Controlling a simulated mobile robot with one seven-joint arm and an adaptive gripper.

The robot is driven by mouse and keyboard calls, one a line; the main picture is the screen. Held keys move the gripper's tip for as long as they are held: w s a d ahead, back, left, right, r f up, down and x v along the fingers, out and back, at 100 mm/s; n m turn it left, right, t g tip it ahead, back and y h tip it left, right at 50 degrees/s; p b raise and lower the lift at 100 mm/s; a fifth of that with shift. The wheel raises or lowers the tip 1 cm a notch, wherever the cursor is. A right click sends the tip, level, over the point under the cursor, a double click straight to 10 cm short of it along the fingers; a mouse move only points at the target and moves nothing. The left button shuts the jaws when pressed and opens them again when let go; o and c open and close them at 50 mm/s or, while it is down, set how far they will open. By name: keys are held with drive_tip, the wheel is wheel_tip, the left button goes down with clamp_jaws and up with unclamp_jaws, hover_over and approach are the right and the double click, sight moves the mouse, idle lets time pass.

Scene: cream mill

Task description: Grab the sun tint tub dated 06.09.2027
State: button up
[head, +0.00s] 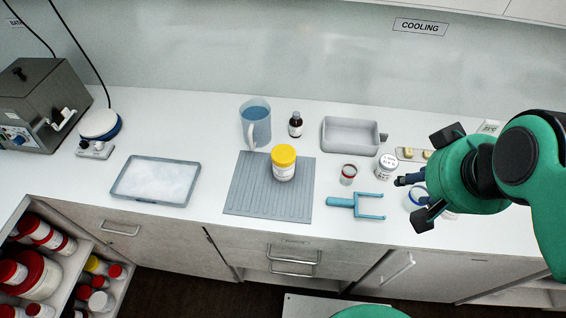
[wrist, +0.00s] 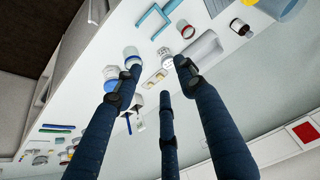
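Several small tubs stand on the counter, and I cannot read a sun tint name or the date 06.09.2027 on any. A white-lidded tub with small dark print (head: 388,160) stands left of my gripper (head: 418,180); it also shows in the wrist view (wrist: 166,54). A blue-rimmed tub (head: 417,194) is partly hidden behind my gripper. In the wrist view, it appears beside the left finger (wrist: 131,50), with another pale tub (wrist: 111,72) near it. A red-banded jar (head: 348,174) stands further left. My three-finger gripper is open and empty, above the counter's right part.
A yellow-lidded tub (head: 284,165) stands on a grey ribbed mat (head: 240,195). A blue fork-shaped tool (head: 345,202) lies near the front edge. A grey tray (head: 350,135), brown bottle (head: 295,125) and blue jug (head: 255,122) stand behind. An open drawer (head: 70,275) holds red-lidded tubs.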

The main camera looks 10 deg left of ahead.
drive_tip(key=o, duration=0.9)
